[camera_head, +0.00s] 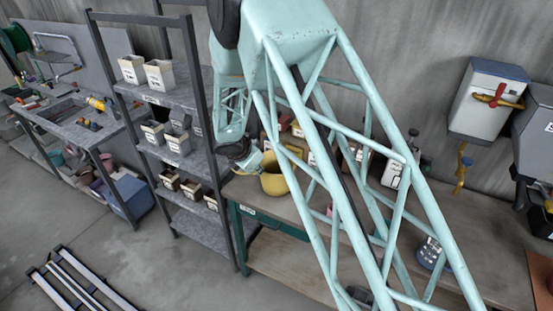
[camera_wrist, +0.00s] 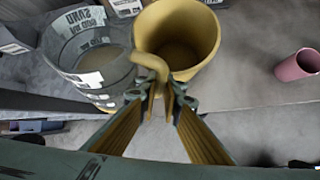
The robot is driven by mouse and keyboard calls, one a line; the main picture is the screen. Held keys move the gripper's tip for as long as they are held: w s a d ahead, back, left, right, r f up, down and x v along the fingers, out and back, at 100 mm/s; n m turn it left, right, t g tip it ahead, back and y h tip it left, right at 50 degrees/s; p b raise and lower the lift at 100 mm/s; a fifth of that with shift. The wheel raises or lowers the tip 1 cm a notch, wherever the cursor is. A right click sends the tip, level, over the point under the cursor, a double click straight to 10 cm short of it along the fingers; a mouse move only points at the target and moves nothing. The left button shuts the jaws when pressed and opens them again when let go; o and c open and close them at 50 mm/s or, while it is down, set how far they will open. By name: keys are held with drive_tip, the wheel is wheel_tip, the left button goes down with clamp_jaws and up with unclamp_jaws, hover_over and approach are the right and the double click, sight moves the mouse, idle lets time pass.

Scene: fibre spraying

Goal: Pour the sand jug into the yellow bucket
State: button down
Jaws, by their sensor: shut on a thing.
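The yellow bucket (camera_head: 273,183) stands on the workbench, partly behind my arm's lattice; its open mouth and inside show in the wrist view (camera_wrist: 203,40). The sand jug (camera_wrist: 70,67) is a grey, see-through vessel with white labels reading SAND and sand-coloured contents. It is close beside the bucket, left of it in the wrist view. My gripper (camera_wrist: 161,98) is shut at a curved tan handle between jug and bucket, which seems to be the jug's. In the head view my gripper (camera_head: 240,155) is small, just left of the bucket. I cannot tell how far the jug is tilted.
A pink cup (camera_wrist: 297,65) lies or stands apart at the right of the wrist view. A metal shelf rack (camera_head: 190,160) with white bins (camera_head: 160,75) stands left of the workbench (camera_head: 475,270). Other containers stand along the wall behind my arm.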

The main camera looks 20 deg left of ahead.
drive_tip(key=shift+w+d+r, duration=0.1)
drive_tip(key=shift+d+r, duration=0.05)
drive_tip(key=shift+r, duration=0.4)
drive_tip(key=shift+d+y, duration=0.15)
drive_tip(key=shift+y, duration=0.25)
drive_tip(key=shift+w+m+g+y+p, duration=0.2)
drive_tip(key=shift+m+g+y+p, duration=0.15)
drive_tip(key=shift+p, duration=0.25)
drive_tip(key=shift+d+f+g+y+b, duration=0.15)
drive_tip(key=shift+g+y+b, duration=0.15)
drive_tip(key=shift+g+y, duration=0.4)
drive_tip(key=shift+f, duration=0.1)
